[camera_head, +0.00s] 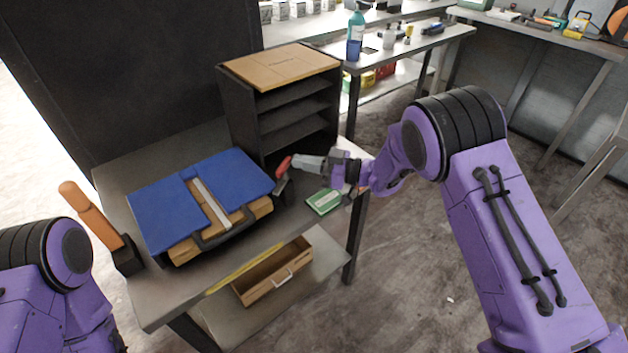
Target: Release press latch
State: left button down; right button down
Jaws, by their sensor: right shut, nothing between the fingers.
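A press-like thing with two blue panels (160,215), a pale bar (212,205) between them and wooden layers below lies on the grey table. A black handle (212,240) is at its front. A small red lever (283,167) on a dark base stands at its right end; I take this for the latch. My right gripper (296,162) is shut, with its fingertips right at the red lever. I cannot tell whether they touch it. My left arm shows at the lower left, but its gripper is out of view.
An orange-handled lever (90,208) on a black base stands at the table's left edge. A dark shelf unit (240,110) stands behind. A green-and-white card (324,201) lies under my right wrist. An open wooden drawer (270,277) is below. Benches (440,40) stand behind.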

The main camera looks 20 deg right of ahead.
jog(key=shift+w+a+n+g+y+b, duration=0.4)
jog(key=shift+w+n+g+b, duration=0.25)
jog(key=shift+g+b, duration=0.25)
jog(key=shift+w+a+n+g+y+b, duration=0.35)
jog(key=shift+w+a+n+g+b, duration=0.35)
jog(key=shift+g, duration=0.35)
jog(key=shift+w+a+n+g+y+b, duration=0.35)
jog(key=shift+w+n+g+b, duration=0.25)
jog(key=shift+g+b, duration=0.35)
jog(key=w+d+b, duration=0.2)
jog(key=d+b, duration=0.1)
jog(key=d, duration=1.1)
